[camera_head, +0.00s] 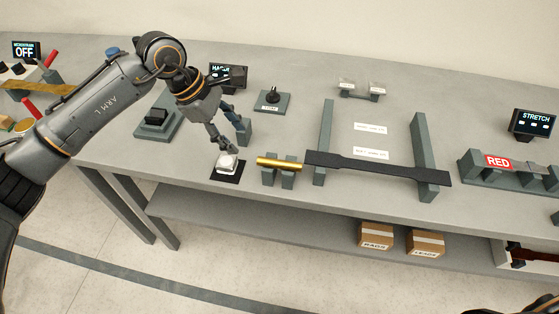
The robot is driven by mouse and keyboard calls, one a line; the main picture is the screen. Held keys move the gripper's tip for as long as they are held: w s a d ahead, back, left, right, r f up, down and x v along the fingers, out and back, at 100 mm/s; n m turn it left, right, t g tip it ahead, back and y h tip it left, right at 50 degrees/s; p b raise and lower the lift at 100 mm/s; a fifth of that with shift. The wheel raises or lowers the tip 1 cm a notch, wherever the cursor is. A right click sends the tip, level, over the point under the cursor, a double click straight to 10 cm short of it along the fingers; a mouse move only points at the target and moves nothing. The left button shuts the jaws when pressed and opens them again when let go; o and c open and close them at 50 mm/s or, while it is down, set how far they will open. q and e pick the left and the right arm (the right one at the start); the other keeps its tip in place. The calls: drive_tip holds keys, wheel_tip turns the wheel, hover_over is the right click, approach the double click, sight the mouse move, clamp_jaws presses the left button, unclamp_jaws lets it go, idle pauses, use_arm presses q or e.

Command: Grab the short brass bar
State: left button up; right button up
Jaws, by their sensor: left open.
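The short brass bar (279,163) lies across two small grey support blocks (267,177) near the front edge of the table, and nothing hides it. My left gripper (232,146) reaches down from the upper left, with its fingers apart and nothing seen between them. It is above and to the left of the brass bar, close over a white block (228,163) on a black pad. I cannot tell whether a finger touches the white block. My right gripper is not in view.
A long dark flat bar (375,167) lies across two grey rails to the right of the brass bar. A grey holder with a RED label (498,161) stands further right. Small displays and dark devices stand behind. Two cardboard boxes (375,236) sit on the lower shelf.

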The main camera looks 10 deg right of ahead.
sight(264, 162)
use_arm(q)
drive_tip(key=p+x, duration=0.3)
drive_tip(key=x, duration=0.5)
drive_tip(key=shift+d+f, duration=0.2)
drive_tip(key=shift+w+d+f, duration=0.1)
drive_tip(key=shift+d+f, duration=0.1)
drive_tip(key=shift+f, duration=0.25)
clamp_jaws()
